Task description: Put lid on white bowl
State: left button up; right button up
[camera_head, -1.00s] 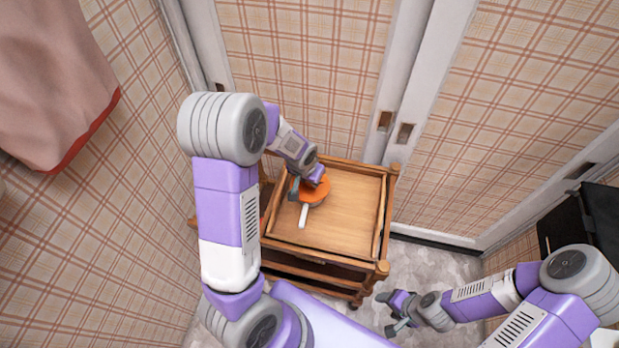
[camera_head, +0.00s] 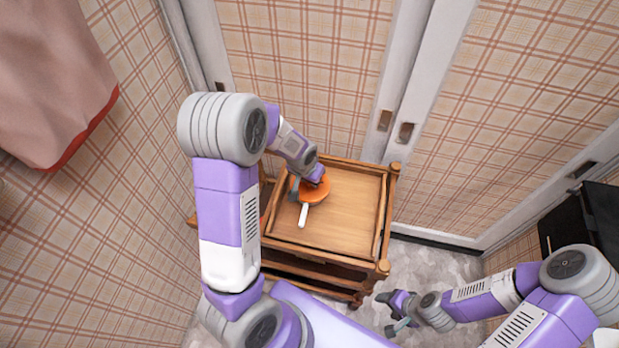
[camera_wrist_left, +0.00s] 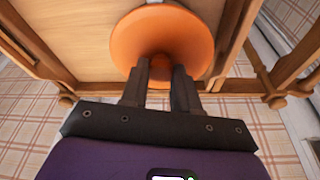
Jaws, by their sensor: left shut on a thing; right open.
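The orange round lid (camera_head: 316,192) is over the wooden cart top. It also shows in the left wrist view as a wide flaring disc (camera_wrist_left: 185,38). My left gripper (camera_wrist_left: 160,75) is shut on the narrow middle of the lid; in the head view the same gripper (camera_head: 308,182) is at the lid's far side. A white handle-like part (camera_head: 303,215) sticks out from beneath the lid toward me. The bowl's body is hidden under the lid, and I cannot tell whether they touch. My right gripper (camera_head: 388,314) is open and empty, low and right of the cart.
The wooden cart (camera_head: 345,230) has a raised rim and corner posts. Its top is bare to the right of the lid. Plaid walls and a white door frame (camera_head: 405,90) stand close behind. A black object (camera_head: 590,220) is at the far right.

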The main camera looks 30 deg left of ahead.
pick_arm(q)
jog(key=o, duration=1.1)
jog(key=shift+f, duration=0.1)
jog(key=p+v, duration=0.3)
jog(key=v, duration=0.4)
jog(key=shift+r, duration=0.35)
jog(key=shift+s, duration=0.1)
